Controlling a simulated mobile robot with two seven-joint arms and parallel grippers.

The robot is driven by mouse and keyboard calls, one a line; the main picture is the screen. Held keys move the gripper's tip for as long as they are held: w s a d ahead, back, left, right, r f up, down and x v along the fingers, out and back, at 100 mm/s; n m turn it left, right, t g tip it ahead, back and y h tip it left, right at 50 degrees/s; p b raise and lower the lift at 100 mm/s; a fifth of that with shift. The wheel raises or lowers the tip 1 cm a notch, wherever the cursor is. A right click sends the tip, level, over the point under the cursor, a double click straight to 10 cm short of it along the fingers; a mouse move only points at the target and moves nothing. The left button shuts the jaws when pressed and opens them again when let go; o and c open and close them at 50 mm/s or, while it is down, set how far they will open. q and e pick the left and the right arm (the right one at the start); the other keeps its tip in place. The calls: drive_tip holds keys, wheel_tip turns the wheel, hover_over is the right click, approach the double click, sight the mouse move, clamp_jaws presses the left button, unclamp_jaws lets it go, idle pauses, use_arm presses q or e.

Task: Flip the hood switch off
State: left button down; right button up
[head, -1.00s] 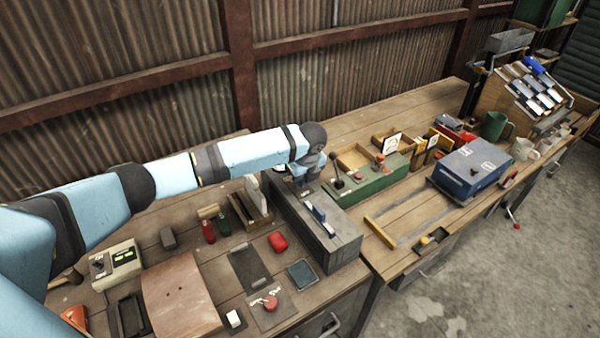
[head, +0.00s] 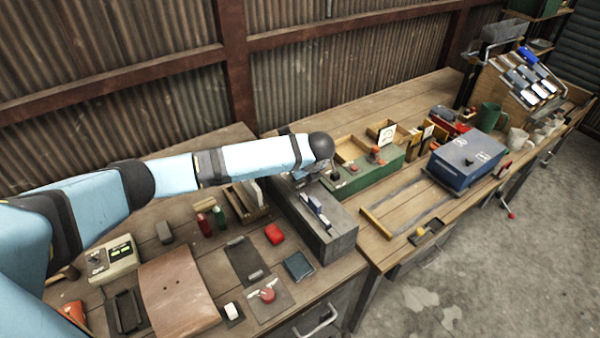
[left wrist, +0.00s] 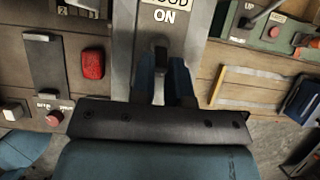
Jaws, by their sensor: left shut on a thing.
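The hood switch's grey box (head: 340,238) stands between the left and right benches. In the left wrist view its plate reads "HOOD" and "ON" (left wrist: 166,14), the top word partly cut off. Below the label, a dark switch lever (left wrist: 160,54) stands up from the box. My left gripper (left wrist: 161,84) is shut on this lever, with one blue finger on each side. My right gripper is in neither view.
A green control box (head: 372,175) with a lever and red knob stands right of the grey box. A red block (head: 274,234) and a dark plate with a red button (head: 268,296) lie on the left. A blue box (head: 466,163) stands farther right.

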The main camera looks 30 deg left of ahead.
use_arm(q)
drive_tip(key=c, duration=1.1)
unclamp_jaws()
drive_tip(key=b+v, duration=0.2)
drive_tip(key=v, duration=1.2)
drive_tip(key=shift+d+f, duration=0.1)
